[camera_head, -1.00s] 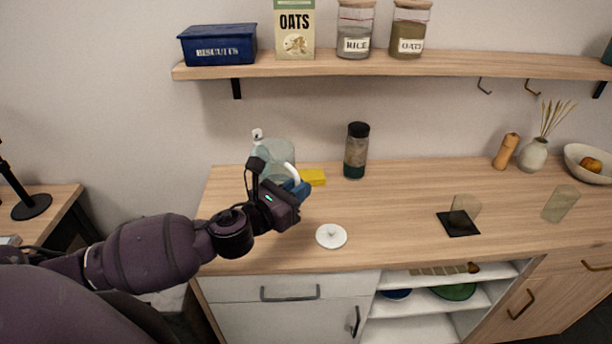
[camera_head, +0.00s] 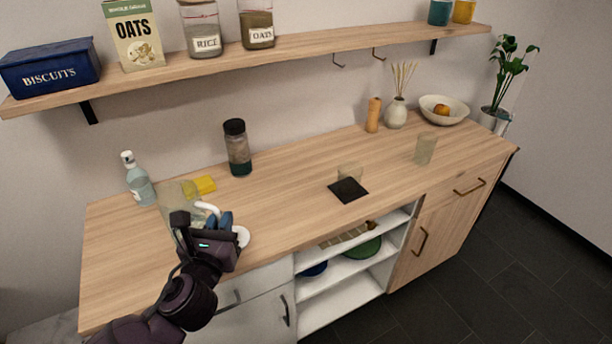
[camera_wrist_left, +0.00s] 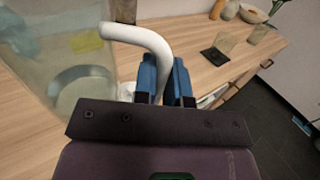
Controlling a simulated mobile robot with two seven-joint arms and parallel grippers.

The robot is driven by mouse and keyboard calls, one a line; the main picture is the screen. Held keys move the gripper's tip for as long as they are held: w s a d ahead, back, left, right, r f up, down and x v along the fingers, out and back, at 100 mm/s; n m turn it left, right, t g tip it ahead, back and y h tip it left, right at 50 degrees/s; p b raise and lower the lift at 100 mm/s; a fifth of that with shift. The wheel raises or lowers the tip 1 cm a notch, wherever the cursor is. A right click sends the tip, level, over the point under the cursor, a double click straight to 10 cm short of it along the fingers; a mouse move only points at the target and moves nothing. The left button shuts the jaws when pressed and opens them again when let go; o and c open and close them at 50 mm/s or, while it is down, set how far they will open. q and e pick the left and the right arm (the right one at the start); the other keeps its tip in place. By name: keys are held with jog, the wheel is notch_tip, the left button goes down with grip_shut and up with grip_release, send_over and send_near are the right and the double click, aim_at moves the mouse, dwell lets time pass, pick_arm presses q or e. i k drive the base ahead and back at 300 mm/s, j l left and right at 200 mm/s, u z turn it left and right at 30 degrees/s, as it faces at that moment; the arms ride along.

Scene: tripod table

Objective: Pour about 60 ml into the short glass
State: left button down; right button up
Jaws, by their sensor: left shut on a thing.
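The short glass (camera_head: 349,172) is a low clear tumbler at the back of a black square coaster (camera_head: 348,190) on the counter; it also shows in the left wrist view (camera_wrist_left: 224,42). My left gripper (camera_head: 221,222), with blue fingers, is shut on the white handle (camera_wrist_left: 152,38) of a clear pitcher (camera_head: 180,203). The pitcher looks upright, left of the short glass and well apart from it. The pitcher's wall (camera_wrist_left: 40,50) fills the left of the wrist view. I cannot tell its liquid level or whether its base touches the counter. My right gripper is not in view.
A white disc (camera_head: 242,236) lies partly behind my gripper. A taller glass (camera_head: 425,148) is right of the coaster. Counter between pitcher and coaster is clear.

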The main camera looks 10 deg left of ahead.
aim_at(350, 173)
jog(key=i+l+u, duration=0.1)
jog(key=i+l, duration=0.3)
jog(key=i+l+u, duration=0.15)
jog(key=i+l, duration=0.2)
jog(key=l, duration=0.2)
jog(key=i+l+u, duration=0.1)
jog(key=i+l, duration=0.2)
jog(key=l, duration=0.2)
